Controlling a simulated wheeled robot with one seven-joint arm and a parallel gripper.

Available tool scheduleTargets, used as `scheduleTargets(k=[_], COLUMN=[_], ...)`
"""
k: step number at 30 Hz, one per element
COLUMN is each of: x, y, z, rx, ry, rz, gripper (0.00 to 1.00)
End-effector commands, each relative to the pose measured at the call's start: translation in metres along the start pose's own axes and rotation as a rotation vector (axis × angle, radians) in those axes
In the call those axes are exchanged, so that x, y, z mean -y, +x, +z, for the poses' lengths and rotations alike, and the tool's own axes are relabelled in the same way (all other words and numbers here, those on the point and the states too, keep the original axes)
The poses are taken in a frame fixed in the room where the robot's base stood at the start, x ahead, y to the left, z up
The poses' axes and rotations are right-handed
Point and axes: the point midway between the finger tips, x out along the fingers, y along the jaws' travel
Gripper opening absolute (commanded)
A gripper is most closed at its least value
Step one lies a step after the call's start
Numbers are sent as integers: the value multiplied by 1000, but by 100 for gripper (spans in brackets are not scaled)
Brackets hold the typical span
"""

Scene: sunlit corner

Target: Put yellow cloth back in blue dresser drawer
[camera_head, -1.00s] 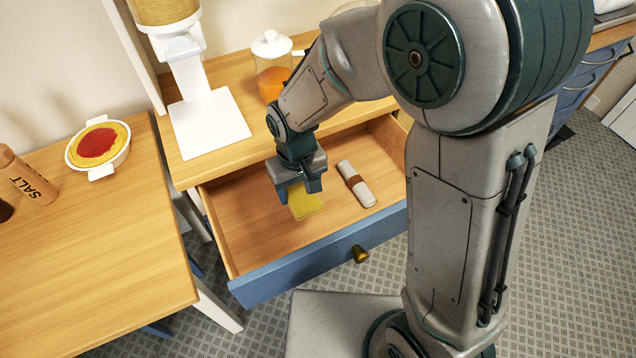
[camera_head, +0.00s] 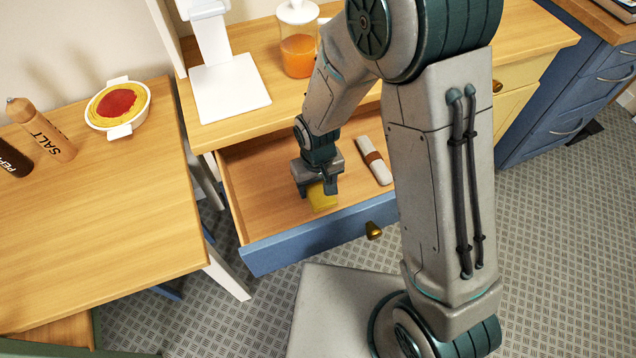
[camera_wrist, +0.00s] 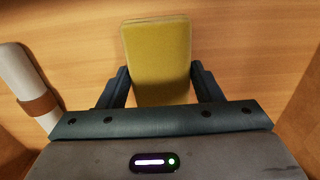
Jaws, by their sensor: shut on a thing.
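The yellow cloth (camera_head: 321,197) is a small folded rectangle inside the open blue drawer (camera_head: 318,238). My gripper (camera_head: 319,190) is lowered into the drawer and shut on the cloth. In the wrist view the cloth (camera_wrist: 158,58) sits between the two dark fingers of my gripper (camera_wrist: 160,88), with the wooden drawer bottom behind it. I cannot tell whether the cloth touches the drawer bottom. My gripper hides the cloth's near end.
A white roll with a brown band (camera_head: 374,160) lies in the drawer to the right of the cloth. On the dresser top (camera_head: 215,133) stand a white stand (camera_head: 233,90) and an orange jar (camera_head: 298,55). A table (camera_head: 90,220) at left holds a pasta dish (camera_head: 118,104) and a salt mill (camera_head: 42,130).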

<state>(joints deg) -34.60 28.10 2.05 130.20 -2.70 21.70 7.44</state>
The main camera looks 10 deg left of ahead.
Motion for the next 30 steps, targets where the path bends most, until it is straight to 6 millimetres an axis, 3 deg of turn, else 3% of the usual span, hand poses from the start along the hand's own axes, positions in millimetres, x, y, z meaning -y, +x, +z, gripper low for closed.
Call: scheduleTargets(k=[5,6,8,20,23,30], x=[0,0,0,0,0,0], y=[4,4,3,-3,-16,-64], z=[0,0,0,0,-1,-1], rx=[0,0,0,0,-4,-6], ry=[0,0,0,0,0,-1], rz=[0,0,0,0,-1,-1], gripper=[34,65,81,81,81,81])
